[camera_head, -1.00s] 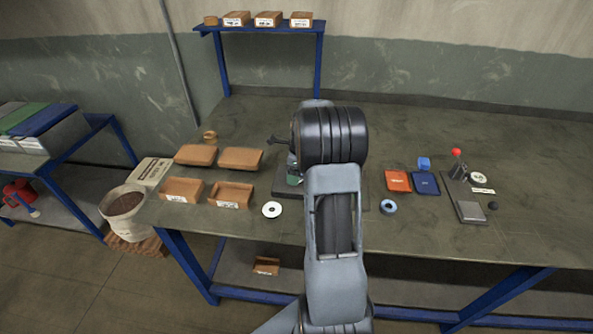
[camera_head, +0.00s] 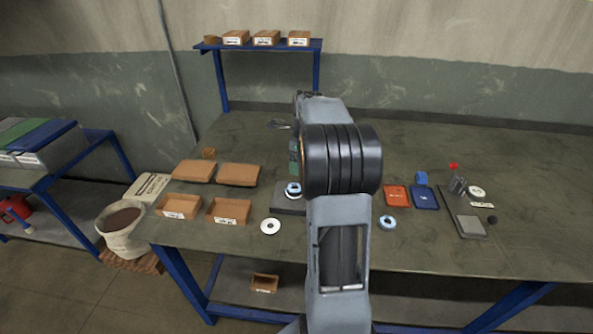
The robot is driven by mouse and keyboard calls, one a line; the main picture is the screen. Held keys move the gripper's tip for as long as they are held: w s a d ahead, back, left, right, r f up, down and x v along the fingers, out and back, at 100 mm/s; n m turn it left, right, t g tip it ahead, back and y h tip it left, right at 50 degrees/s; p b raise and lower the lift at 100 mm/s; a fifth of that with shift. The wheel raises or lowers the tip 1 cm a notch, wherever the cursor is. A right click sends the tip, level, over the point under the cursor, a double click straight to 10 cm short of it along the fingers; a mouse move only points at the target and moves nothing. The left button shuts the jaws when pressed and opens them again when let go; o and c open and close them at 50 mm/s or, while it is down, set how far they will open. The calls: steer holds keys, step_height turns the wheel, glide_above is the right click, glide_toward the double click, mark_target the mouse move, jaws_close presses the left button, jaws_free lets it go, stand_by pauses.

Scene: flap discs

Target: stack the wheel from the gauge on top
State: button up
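A white-and-blue wheel (camera_head: 293,189) sits on a dark base plate (camera_head: 289,208), partly behind my arm; a green upright part (camera_head: 294,157) stands behind it. A white disc (camera_head: 270,226) with a dark centre lies on the table left of my arm. A blue-and-white ring-shaped wheel (camera_head: 388,222) lies right of my arm. A pale disc (camera_head: 477,191) is by a fixture with a red knob (camera_head: 453,166) at the right. I cannot tell which device is the gauge. A thin dark part, perhaps my gripper (camera_head: 278,124), shows beyond my arm; its fingers and any load are unclear.
Brown open trays (camera_head: 228,211) and closed brown boxes (camera_head: 238,175) fill the table's left part. Orange (camera_head: 396,196) and blue (camera_head: 425,197) packets lie right of my arm. A small dark ball (camera_head: 492,220) is near the fixture. The back right of the table is clear.

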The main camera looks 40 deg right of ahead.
steer(key=s+a+r+n+t, duration=0.1)
steer(key=s+a+r+n, duration=0.15)
steer(key=a+n, duration=0.4)
steer(key=s+a+r+n, duration=0.2)
steer(key=s+a+n, duration=0.1)
steer(key=a+n, duration=0.35)
steer(key=s+a+f+n+t, duration=0.2)
steer(key=s+a+f+n, duration=0.2)
steer(key=s+a+n, duration=0.7)
steer(key=n, duration=0.4)
steer(key=shift+h, duration=0.4)
steer(key=shift+a, duration=0.1)
